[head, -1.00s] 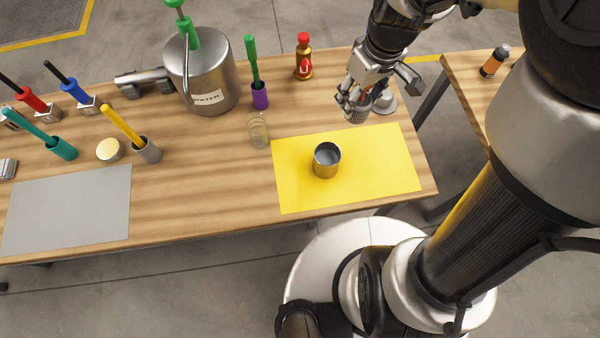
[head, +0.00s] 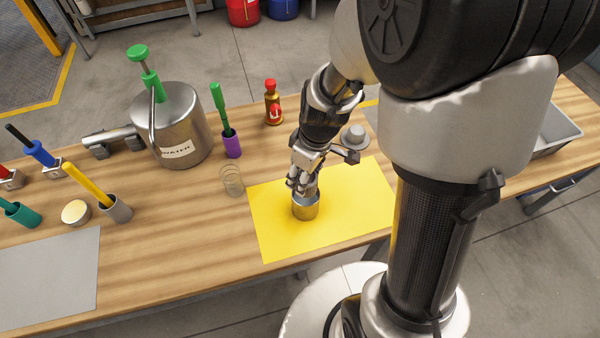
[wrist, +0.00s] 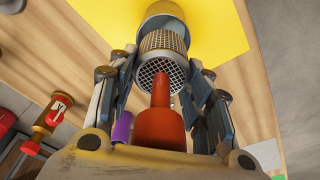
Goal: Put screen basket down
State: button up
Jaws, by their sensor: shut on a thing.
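The screen basket (wrist: 163,62), a short metal mesh cylinder, is between the fingers of my gripper (wrist: 165,75) in the wrist view. My gripper (head: 303,187) is shut on it. It points down over the metal cup (head: 306,209) on the yellow mat (head: 350,222). The cup also shows just beyond the basket in the wrist view (wrist: 165,8). The basket lines up with the cup's mouth, but I cannot tell how far it is inside. In the head view my fingers hide most of the basket. An orange-red piece (wrist: 160,118) shows between the fingers.
A clear glass-like coil (head: 231,180) stands left of the mat. A red-capped bottle (head: 273,103), a purple holder (head: 231,145) and a WATER tank (head: 175,125) stand behind. A round grey-based object (head: 354,136) is behind the mat. The mat's right side is bare.

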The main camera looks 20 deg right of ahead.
notch_tip(320, 180, down, 5)
jog(key=shift+f+b, duration=0.1)
jog(key=shift+b, duration=0.85)
jog(key=shift+s+f+b, duration=0.45)
jog(key=shift+f+b, duration=0.1)
jog(key=shift+b, duration=0.15)
jog(key=o, duration=0.7)
jog(key=shift+o, duration=1.3)
jog(key=shift+w+f, duration=0.15)
jog(key=shift+w, duration=0.15)
jog(key=shift+o, duration=0.6)
